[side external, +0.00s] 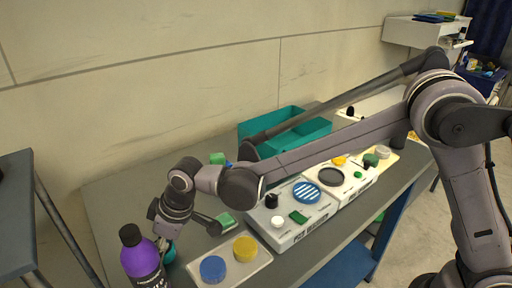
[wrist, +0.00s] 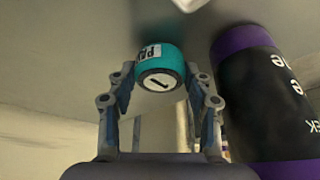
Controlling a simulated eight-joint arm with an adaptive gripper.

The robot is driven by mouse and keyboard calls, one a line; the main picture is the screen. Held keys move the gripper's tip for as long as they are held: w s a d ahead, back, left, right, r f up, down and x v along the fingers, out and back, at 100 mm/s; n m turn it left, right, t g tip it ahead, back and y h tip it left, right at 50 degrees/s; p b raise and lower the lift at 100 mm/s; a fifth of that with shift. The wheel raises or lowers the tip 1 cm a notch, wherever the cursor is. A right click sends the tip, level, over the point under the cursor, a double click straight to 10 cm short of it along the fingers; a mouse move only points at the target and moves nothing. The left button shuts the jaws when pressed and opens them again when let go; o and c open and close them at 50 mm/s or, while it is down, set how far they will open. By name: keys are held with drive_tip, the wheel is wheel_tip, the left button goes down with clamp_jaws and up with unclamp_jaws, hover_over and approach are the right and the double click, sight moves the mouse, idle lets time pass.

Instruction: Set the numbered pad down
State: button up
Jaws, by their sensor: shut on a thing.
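The numbered pad (wrist: 158,62) is a teal round piece with a white face marked 1 and a white label on its side. In the wrist view it sits between the fingertips of my gripper (wrist: 160,80), which is shut on it. In the side view my gripper (side external: 167,238) points down at the near left end of the grey bench, just behind a purple and black bottle. A little teal of the pad (side external: 169,255) shows there beside the bottle, mostly hidden. I cannot tell whether the pad touches the bench.
The purple and black bottle (side external: 141,262) stands close to the gripper; it also fills the right of the wrist view (wrist: 262,100). A pale tray (side external: 228,265) holds a blue and a yellow disc. White panels (side external: 285,238), a green block (side external: 226,219) and a teal bin (side external: 262,128) lie beyond.

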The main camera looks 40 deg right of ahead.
drive_tip(key=shift+f, duration=0.15)
drive_tip(key=o, duration=0.7)
drive_tip(key=shift+c, duration=0.2)
drive_tip(key=v, duration=1.1)
drive_tip(key=s+d+r+m, duration=0.1)
drive_tip(key=d+r+m, duration=0.15)
drive_tip(key=d, duration=0.65)
drive_tip(key=s+d+f+m+t+h, duration=0.1)
drive_tip(key=s+d, duration=0.5)
drive_tip(key=d, duration=0.6)
drive_tip(key=s+d+f+m+t+h, duration=0.2)
drive_tip(key=s+d+m, duration=0.3)
drive_tip(key=d, duration=0.7)
drive_tip(key=shift+s+d+f+t, duration=0.3)
drive_tip(key=shift+s+f+t, duration=0.15)
drive_tip(key=shift+s, duration=0.65)
